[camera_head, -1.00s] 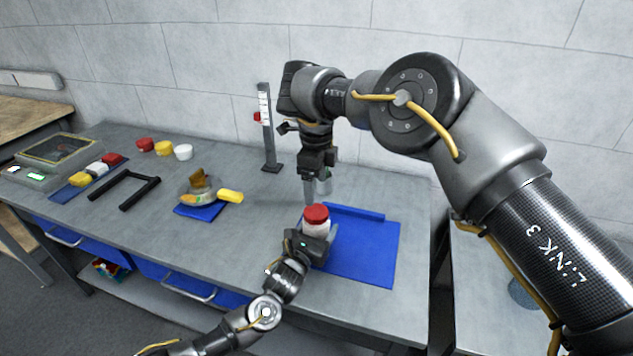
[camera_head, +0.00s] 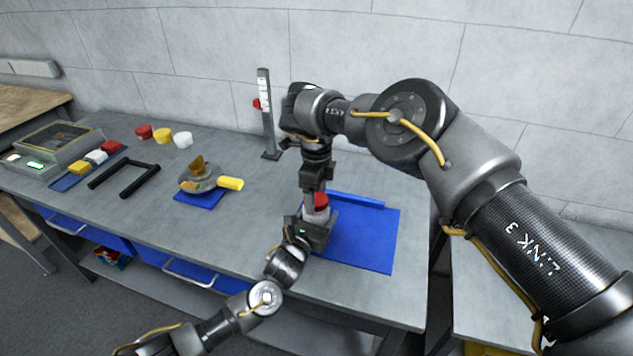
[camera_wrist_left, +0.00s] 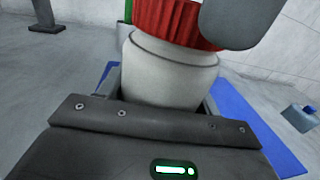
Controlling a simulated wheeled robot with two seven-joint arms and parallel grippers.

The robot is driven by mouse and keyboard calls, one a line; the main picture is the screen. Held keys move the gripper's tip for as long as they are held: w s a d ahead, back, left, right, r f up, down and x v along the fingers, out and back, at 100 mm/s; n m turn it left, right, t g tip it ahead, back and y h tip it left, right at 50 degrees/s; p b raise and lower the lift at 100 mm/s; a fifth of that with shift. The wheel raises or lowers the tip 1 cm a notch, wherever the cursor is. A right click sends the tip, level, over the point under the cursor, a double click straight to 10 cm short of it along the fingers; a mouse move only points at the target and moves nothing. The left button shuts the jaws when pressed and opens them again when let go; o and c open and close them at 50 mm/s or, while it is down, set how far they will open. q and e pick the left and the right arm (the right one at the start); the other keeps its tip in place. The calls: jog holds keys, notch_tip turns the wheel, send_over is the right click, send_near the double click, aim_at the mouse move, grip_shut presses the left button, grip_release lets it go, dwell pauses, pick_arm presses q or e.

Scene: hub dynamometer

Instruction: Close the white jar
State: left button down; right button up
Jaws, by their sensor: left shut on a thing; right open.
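The white jar (camera_head: 315,214) stands upright near the left edge of the blue mat (camera_head: 368,240), with a red ribbed lid (camera_head: 321,200) on top. The jar fills the middle of the left wrist view (camera_wrist_left: 170,75), the lid above it (camera_wrist_left: 170,18). I cannot tell how tightly the lid sits. My left gripper (camera_head: 316,222) is shut on the jar's body from the front. My right gripper (camera_head: 316,192) points down from above and is open at the lid. One grey finger covers the lid's right side in the left wrist view; contact is unclear.
A dark post (camera_head: 267,115) stands behind. To the left are a dish (camera_head: 199,180) on a small blue mat, a yellow cylinder (camera_head: 230,184), a black frame (camera_head: 125,180), and loose red, yellow and white (camera_head: 183,140) lids. The blue mat's right part is clear.

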jog(key=shift+f, duration=0.3)
jog(key=shift+c, duration=0.2)
